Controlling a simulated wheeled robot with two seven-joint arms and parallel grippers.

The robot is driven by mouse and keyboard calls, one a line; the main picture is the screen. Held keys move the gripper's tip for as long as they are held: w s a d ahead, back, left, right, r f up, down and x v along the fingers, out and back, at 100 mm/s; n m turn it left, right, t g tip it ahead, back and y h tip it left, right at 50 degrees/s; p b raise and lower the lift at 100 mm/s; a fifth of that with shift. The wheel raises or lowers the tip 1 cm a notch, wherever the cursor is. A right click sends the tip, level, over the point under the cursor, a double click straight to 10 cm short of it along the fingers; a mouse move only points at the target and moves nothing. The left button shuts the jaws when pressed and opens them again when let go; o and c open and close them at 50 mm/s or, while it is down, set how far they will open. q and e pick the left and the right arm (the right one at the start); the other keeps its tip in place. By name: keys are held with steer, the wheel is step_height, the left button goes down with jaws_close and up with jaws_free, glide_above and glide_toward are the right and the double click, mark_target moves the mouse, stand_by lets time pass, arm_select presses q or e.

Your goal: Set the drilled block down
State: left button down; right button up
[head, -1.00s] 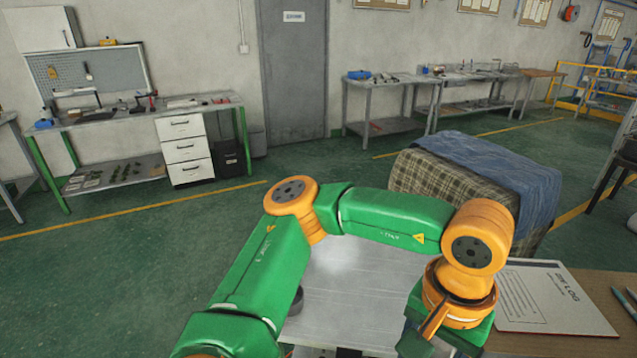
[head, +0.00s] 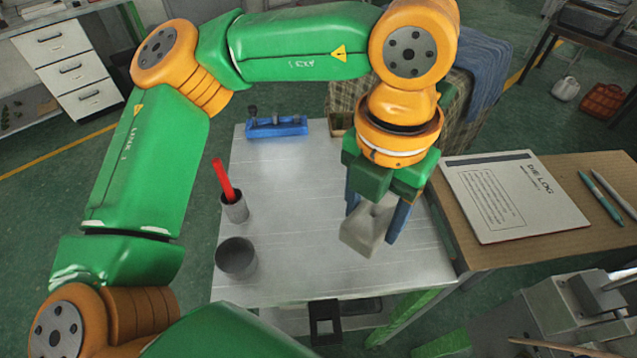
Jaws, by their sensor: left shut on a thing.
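My left gripper (head: 378,218) points down over the right part of the grey metal table (head: 300,215). Its blue fingers are shut on a pale grey block (head: 362,236), which I take to be the drilled block. The block looks slightly tilted in the picture, and its holes do not show clearly. I cannot tell whether its underside touches the table. The fingers hide part of its upper sides. My right gripper is not in view.
A blue fixture (head: 277,128) stands at the table's back left. A small cup with a red tool (head: 227,182) and a dark round pot (head: 236,258) stand along the left edge. A wooden desk (head: 510,255) with a die log (head: 515,195) adjoins at right. The table's middle is clear.

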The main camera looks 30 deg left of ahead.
arm_select(q)
steer(key=s+d+n+b, duration=0.15)
steer(key=d+n, duration=0.25)
steer(key=n, duration=1.4)
steer(key=w+a+p, duration=0.1)
steer(key=p, duration=0.1)
steer(key=w+a+f+p, duration=0.1)
steer(key=w+a+p, duration=0.1)
steer(key=p, duration=0.1)
steer(key=w+a+f, duration=0.1)
steer(key=w+f, duration=0.1)
steer(key=w+a+f, duration=0.4)
steer(key=f, duration=0.1)
steer(key=shift+a+f+b, duration=0.1)
steer(key=shift+b, duration=0.2)
steer(key=f, duration=0.1)
steer(key=f+p, duration=0.1)
steer(key=f, duration=0.1)
steer(key=w+f+p, duration=0.1)
steer(key=shift+a+f, duration=0.2)
steer(key=shift+a, duration=0.1)
steer(key=shift+f, duration=0.1)
steer(key=shift+f, duration=0.1)
